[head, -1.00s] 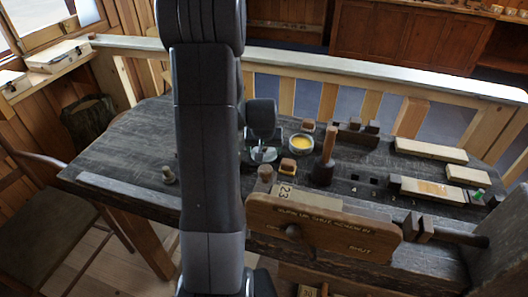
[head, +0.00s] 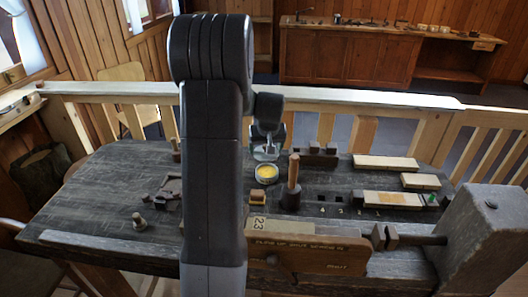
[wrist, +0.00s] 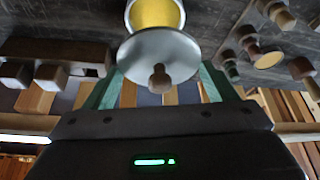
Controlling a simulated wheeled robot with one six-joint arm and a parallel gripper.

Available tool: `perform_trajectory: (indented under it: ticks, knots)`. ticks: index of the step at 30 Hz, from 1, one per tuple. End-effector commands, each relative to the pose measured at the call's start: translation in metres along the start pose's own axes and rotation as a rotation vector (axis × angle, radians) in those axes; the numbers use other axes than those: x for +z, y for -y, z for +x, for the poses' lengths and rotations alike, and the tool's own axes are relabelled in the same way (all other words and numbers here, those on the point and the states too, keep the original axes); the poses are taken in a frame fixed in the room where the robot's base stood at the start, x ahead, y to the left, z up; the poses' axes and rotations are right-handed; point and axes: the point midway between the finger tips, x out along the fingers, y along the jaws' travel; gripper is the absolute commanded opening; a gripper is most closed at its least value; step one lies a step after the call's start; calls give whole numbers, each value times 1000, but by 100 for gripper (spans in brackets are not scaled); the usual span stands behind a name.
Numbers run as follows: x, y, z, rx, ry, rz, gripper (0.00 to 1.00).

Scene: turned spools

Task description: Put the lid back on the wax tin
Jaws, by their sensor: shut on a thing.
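The wax tin (head: 266,174) stands open on the dark workbench, a round metal tin with yellow wax inside. It also shows at the top of the wrist view (wrist: 156,14). The lid (wrist: 176,50) is a grey metal disc with a small wooden knob facing the wrist camera. My gripper (wrist: 160,86) is shut on the lid, with green fingers at its two sides. In the head view my gripper (head: 266,143) holds the lid (head: 266,153) above and just behind the tin's opening as pictured. The lid overlaps the tin's edge in the wrist view; the gap between them is hard to judge.
An upright wooden-handled tool (head: 292,185) stands close right of the tin. A small wooden block (head: 257,197) sits in front of it. A dark block rack (head: 316,157) and pale stones (head: 398,164) lie farther right.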

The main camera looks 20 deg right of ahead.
Motion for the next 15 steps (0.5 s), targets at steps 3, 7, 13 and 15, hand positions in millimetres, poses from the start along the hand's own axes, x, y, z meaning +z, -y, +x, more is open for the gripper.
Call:
perform_trajectory:
  ticks: [3,7,13,15]
  knots:
    - [-2,-1,4,-4,-1,-9,57]
    - [1,0,10,-5,0,-9,57]
    - [7,0,25,-5,1,-8,57]
    - [10,0,32,-4,0,-8,57]
